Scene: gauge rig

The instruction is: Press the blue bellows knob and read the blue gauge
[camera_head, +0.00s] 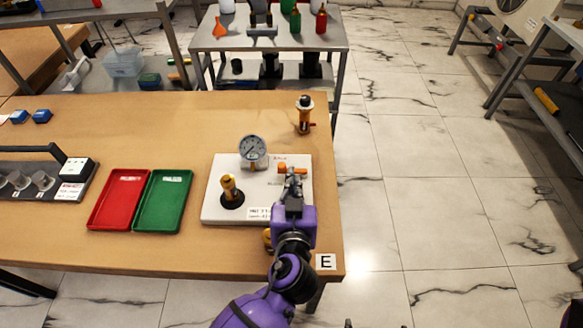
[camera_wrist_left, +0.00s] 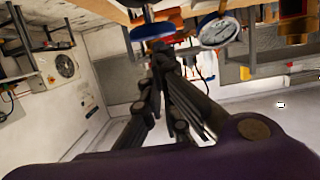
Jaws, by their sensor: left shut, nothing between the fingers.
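The white gauge board (camera_head: 215,205) lies on the wooden table. A round white-faced gauge (camera_head: 253,150) stands on it and also shows in the left wrist view (camera_wrist_left: 219,30); its reading is too small to make out. A blue round knob (camera_wrist_left: 152,31) shows in the left wrist view, close to my fingertips; I cannot tell whether they touch. In the head view my gripper and arm seem to hide it. My left gripper (camera_head: 292,178) is shut and empty over the board's right side. My right gripper is not in view.
A yellow knob on a black base (camera_head: 231,191) stands left of my gripper, and an orange handle (camera_head: 290,168) lies just beyond it. An orange-and-black device (camera_head: 304,115) stands behind the board. Red (camera_head: 98,224) and green (camera_head: 140,226) trays lie left.

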